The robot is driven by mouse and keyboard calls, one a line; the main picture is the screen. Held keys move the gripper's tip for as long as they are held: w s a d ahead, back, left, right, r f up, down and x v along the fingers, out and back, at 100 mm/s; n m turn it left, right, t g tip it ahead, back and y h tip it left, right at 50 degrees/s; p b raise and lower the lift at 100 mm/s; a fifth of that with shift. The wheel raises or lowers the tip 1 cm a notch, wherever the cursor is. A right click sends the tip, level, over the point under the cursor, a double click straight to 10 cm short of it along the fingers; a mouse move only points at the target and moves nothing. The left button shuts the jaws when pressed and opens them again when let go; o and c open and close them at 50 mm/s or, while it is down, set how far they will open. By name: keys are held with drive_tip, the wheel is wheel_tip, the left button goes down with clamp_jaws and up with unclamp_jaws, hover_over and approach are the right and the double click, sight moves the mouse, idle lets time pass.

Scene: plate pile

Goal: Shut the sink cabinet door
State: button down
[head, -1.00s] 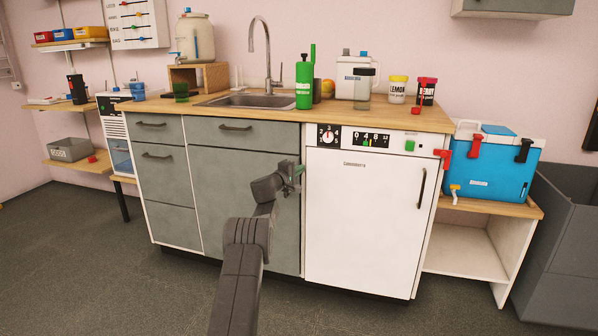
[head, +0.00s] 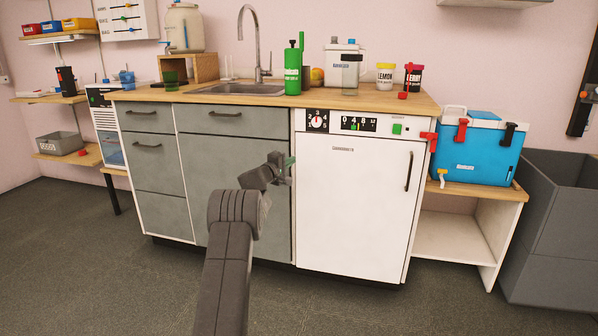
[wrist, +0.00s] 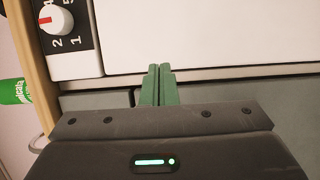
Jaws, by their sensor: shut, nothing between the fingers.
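The sink cabinet door (head: 215,185) is the plain grey panel under the sink, left of the white dishwasher. In the head view it looks flush with the cabinet front; I cannot tell whether a small gap is left. My gripper (head: 290,163) is in front of the door's upper right edge, beside the dishwasher, and hides part of that edge. In the wrist view the green fingers (wrist: 159,70) are together and empty, with their tips at the seam between the grey door (wrist: 285,97) and the white dishwasher front. I cannot tell whether they touch.
The white dishwasher (head: 355,215) stands directly right of the door. Grey drawers (head: 157,165) are to its left, and a grey drawer front (head: 240,122) is above it. The countertop (head: 330,101) holds bottles and jars. The floor (head: 110,285) in front is clear.

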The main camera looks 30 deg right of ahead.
drive_tip(key=s, duration=0.6)
drive_tip(key=shift+s, duration=0.3)
drive_tip(key=shift+w, duration=0.1)
